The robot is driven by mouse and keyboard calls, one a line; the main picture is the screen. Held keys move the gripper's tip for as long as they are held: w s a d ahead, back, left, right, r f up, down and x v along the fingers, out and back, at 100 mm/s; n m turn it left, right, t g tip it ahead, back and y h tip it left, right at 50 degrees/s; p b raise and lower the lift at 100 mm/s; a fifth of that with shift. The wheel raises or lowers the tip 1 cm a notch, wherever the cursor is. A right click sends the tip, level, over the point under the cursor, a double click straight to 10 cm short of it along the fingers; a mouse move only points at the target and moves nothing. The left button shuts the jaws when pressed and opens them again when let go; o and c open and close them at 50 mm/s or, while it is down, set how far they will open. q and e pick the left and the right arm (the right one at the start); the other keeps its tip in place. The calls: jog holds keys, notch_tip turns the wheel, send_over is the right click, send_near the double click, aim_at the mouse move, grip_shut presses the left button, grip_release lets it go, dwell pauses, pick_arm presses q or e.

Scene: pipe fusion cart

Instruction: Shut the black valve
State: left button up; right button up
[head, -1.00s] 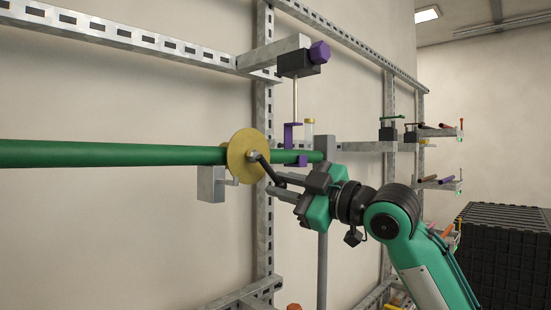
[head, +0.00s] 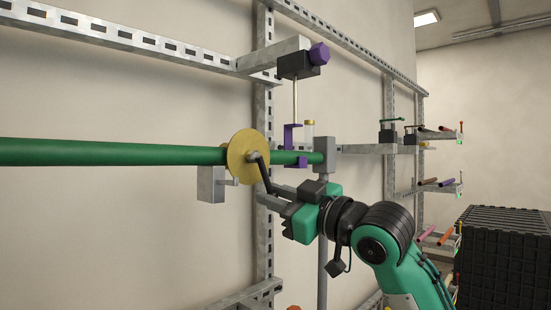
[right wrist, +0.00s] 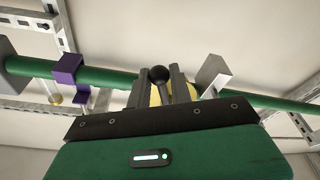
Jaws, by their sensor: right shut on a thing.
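The black valve lever (head: 263,173) sits at the front of a round yellow disc (head: 237,154) on a green pipe (head: 110,153). From its pivot the lever slants steeply down and slightly right. My right gripper (head: 268,200) is shut on the lever's lower end, just below the pipe. In the right wrist view the lever's black ball end (right wrist: 159,74) shows between the two grey fingers, with the yellow disc partly hidden behind them. My left gripper is not in view.
A purple clamp (head: 290,138) with a purple knob (head: 319,53) above stands right of the disc. A grey bracket (head: 210,185) hangs below the pipe at left. Metal rails line the wall. A black crate (head: 505,250) stands at the right.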

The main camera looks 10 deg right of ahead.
jog(key=shift+s+a+f+m+t+h, duration=0.2)
jog(key=shift+s+a+m, duration=0.1)
jog(key=shift+m, duration=0.4)
jog(key=shift+s+a+f+m+t+h, duration=0.1)
jog(key=shift+s+a+m+t, duration=0.15)
jog(key=shift+m, duration=0.45)
jog(key=shift+s+a+m+t+p, duration=0.2)
jog(key=shift+a+m+p, duration=0.1)
jog(key=shift+m, duration=0.35)
jog(key=shift+s+a+m+t+p, duration=0.1)
jog(key=shift+s+a+m+p, duration=0.15)
jog(key=shift+m, duration=0.4)
jog(key=shift+a+m, duration=0.2)
jog(key=shift+m, duration=0.1)
jog(key=o, duration=1.9)
jog(key=shift+h, duration=0.3)
